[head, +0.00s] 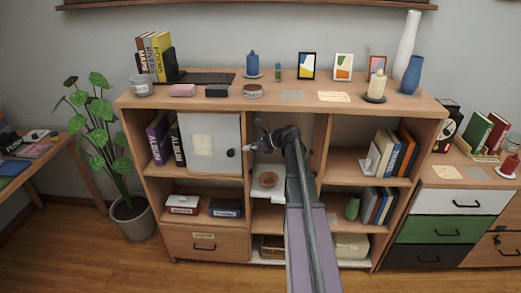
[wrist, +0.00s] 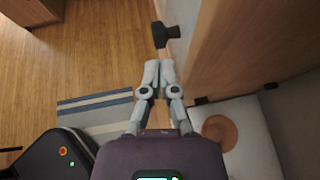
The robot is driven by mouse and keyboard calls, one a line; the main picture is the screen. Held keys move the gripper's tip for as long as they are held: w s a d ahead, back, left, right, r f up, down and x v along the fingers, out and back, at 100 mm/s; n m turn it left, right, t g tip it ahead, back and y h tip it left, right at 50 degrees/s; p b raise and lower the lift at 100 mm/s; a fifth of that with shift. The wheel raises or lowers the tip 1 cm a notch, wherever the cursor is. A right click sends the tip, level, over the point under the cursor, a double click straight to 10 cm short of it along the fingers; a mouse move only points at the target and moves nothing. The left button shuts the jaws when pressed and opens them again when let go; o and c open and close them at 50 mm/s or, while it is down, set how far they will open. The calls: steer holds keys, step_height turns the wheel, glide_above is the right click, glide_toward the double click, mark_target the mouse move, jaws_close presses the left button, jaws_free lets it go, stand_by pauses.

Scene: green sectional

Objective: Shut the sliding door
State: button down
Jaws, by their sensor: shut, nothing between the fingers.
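The sliding door (head: 200,145) is a pale grey panel with a paper on it, in the upper left part of the wooden shelf unit. It covers the right side of that compartment; albums show uncovered to its left. Its round dark knob (head: 231,153) is near its right edge. My gripper (head: 247,149) is just right of the knob, with the arm reaching in from below. In the wrist view the gripper (wrist: 158,66) is shut and empty, and the black knob (wrist: 166,37) is just beyond the fingertips. A small gap seems to lie between them; contact is hard to tell.
Albums (head: 167,141) stand in the left compartment. My arm hides part of the middle compartments. Vases, frames and candles stand on the unit's top (head: 215,104).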

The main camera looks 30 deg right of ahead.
mark_target(239, 151)
steer(key=shift+b+x, duration=0.75)
steer(key=shift+x, duration=1.45)
